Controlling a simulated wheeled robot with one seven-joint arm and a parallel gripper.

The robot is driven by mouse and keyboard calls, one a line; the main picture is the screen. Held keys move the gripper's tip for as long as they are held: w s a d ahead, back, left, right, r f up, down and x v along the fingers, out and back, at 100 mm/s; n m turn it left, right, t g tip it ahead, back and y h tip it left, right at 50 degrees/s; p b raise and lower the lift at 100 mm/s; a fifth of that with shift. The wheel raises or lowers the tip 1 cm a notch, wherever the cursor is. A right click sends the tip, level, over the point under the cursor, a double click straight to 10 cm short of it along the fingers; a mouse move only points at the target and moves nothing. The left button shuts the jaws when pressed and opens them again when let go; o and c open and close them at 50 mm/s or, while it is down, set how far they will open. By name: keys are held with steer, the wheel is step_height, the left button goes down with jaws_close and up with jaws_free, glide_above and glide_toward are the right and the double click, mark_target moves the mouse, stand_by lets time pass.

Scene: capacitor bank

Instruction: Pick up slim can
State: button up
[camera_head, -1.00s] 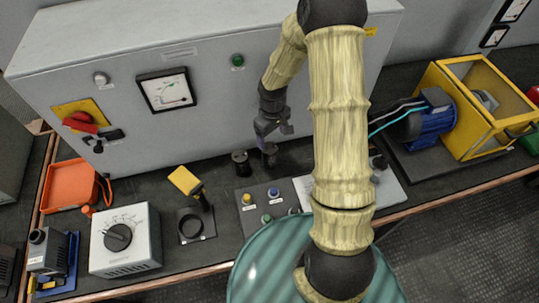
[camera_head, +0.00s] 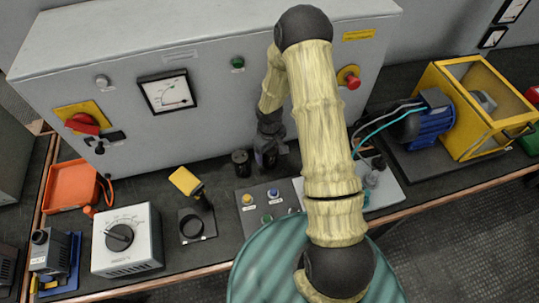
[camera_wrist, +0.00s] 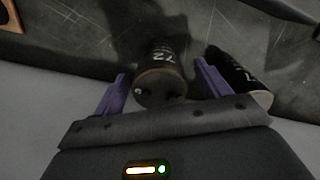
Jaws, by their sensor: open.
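Two dark cylindrical cans stand side by side on the bench in front of the grey cabinet. Which can is the slim one is not clear. My gripper (camera_wrist: 161,82) is open, its purple fingers on either side of the marked can, with no grasp visible.
The cabinet (camera_head: 210,110) rises close behind the cans. A button panel (camera_head: 262,218) lies in front of them, with a yellow-topped device (camera_head: 186,181) to the left. A motor (camera_head: 425,124) and yellow frame (camera_head: 480,110) stand at right.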

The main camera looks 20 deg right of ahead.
step_height(320, 180, down, 2)
steer(key=shift+f, duration=0.15)
steer(key=shift+c, duration=0.2)
steer(key=c, duration=1.2)
step_height(320, 180, up, 10)
steer(key=shift+r+b, duration=0.1)
steer(key=shift+b, duration=0.3)
stand_by(0.3)
